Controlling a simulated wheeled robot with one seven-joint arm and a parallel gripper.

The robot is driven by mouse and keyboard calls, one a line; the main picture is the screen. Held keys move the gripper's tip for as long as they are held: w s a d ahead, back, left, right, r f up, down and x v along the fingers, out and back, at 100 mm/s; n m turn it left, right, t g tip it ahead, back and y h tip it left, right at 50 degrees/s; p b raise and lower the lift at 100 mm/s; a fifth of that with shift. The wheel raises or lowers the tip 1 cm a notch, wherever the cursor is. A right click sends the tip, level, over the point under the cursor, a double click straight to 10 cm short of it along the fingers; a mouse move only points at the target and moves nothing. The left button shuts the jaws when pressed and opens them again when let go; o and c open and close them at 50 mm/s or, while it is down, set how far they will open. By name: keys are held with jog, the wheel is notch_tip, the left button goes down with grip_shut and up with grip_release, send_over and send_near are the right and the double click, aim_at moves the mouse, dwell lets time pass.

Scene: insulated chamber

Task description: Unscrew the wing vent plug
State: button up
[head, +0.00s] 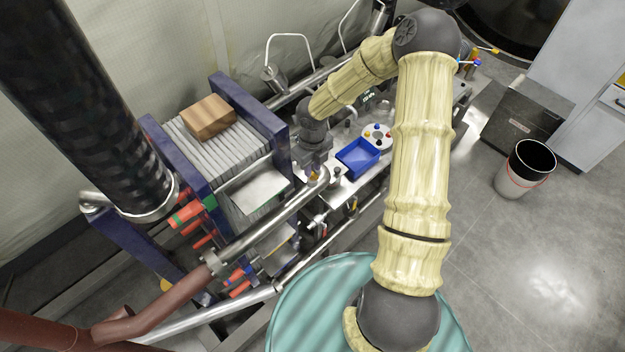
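My gripper (314,168) points down at the end of the cream-sleeved arm, at the upper end of a bent silver pipe (275,218) beside the blue-framed plate stack. A small yellowish part (313,176) shows between or just below the fingertips. It may be the wing vent plug, but it is too small to tell. The gripper's body hides most of this spot. I cannot tell whether the fingers touch it or are closed on it.
A plate stack (220,150) with a wooden block (208,117) on top stands left of the gripper. A blue tray (358,158) and a white disc with coloured knobs (377,137) lie to its right. A bucket (522,170) stands on open floor at right.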

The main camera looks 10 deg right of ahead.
aim_at(313, 173)
jog(key=shift+r, duration=1.75)
jog(key=m+b, duration=0.1)
jog(key=m, duration=0.1)
jog(key=d+f+m+b, duration=0.1)
jog(key=m, duration=0.1)
jog(key=shift+h+b, duration=0.3)
jog(key=shift+b, duration=0.05)
jog(key=m+b, duration=0.4)
jog(key=m, duration=0.4)
jog(key=m+b, duration=0.4)
jog(key=m, duration=0.4)
jog(key=r+m+b, duration=0.1)
jog(key=m+b, duration=0.3)
jog(key=m, duration=0.4)
jog(key=shift+w+d+r, duration=0.1)
jog(key=shift+d, duration=0.1)
jog(key=m+b, duration=0.2)
jog(key=m, duration=0.1)
jog(key=a+r+m, duration=0.1)
jog(key=m, duration=0.1)
jog(key=shift+b, duration=0.4)
jog(key=shift+a+r+m+b, duration=0.15)
jog(key=shift+r+m+b, duration=0.1)
jog(key=shift+m, duration=0.5)
jog(key=shift+a+r+m+b, duration=0.1)
jog(key=shift+r+m+b, duration=0.1)
jog(key=shift+m, duration=0.55)
jog(key=shift+f, duration=0.15)
